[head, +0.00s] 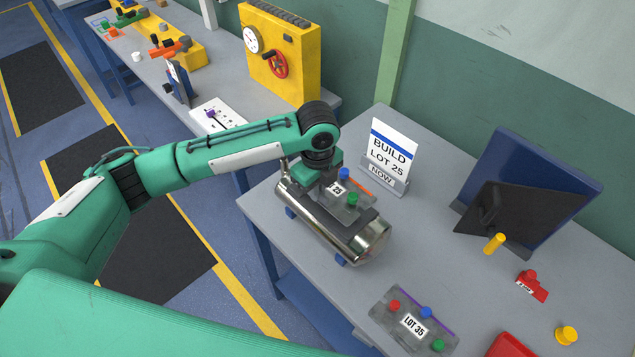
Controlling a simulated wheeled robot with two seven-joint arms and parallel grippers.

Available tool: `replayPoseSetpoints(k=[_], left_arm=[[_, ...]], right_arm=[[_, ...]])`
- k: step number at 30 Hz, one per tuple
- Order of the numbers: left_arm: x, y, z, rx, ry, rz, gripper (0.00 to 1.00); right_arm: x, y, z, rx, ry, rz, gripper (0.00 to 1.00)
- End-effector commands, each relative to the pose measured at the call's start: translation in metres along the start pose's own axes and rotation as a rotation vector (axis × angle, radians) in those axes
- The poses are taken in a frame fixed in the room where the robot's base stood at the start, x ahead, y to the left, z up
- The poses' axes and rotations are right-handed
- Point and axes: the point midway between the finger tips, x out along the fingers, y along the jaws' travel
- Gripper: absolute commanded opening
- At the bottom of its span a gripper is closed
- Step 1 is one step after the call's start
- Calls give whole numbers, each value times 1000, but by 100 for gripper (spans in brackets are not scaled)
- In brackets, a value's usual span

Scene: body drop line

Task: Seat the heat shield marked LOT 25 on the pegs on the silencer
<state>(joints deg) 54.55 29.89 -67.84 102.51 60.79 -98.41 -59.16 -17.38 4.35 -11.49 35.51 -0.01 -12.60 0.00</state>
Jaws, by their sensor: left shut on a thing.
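The silencer (363,241), a shiny metal cylinder, lies on the grey table with blue supports at its sides. A grey heat shield (337,189) whose label shows "25" is over the top of the silencer, with a blue and a green knob visible. My left gripper (318,187) is shut on this shield at its left part. The arm hides part of the shield and the fingertips. The pegs are hidden, so I cannot tell whether the shield touches or sits on them. My right gripper is not in view.
A second shield marked LOT 35 (413,325) lies at the table's front. A sign (390,157) reading BUILD LOT 25 NOW stands behind the silencer. A dark panel (520,215), a yellow peg (494,243) and red parts (531,286) are at the right.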

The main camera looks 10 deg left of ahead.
Motion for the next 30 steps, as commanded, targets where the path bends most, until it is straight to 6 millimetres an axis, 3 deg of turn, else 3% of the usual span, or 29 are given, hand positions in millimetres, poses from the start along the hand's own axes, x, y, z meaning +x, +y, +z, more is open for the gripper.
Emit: replayPoseSetpoints(k=[5, 30], left_arm=[[9, 0, 0, 1, 0, -1, 0], [16, 0, 0, 0, 0, -1, 0]], right_arm=[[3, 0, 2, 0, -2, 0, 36], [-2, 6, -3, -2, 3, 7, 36]])
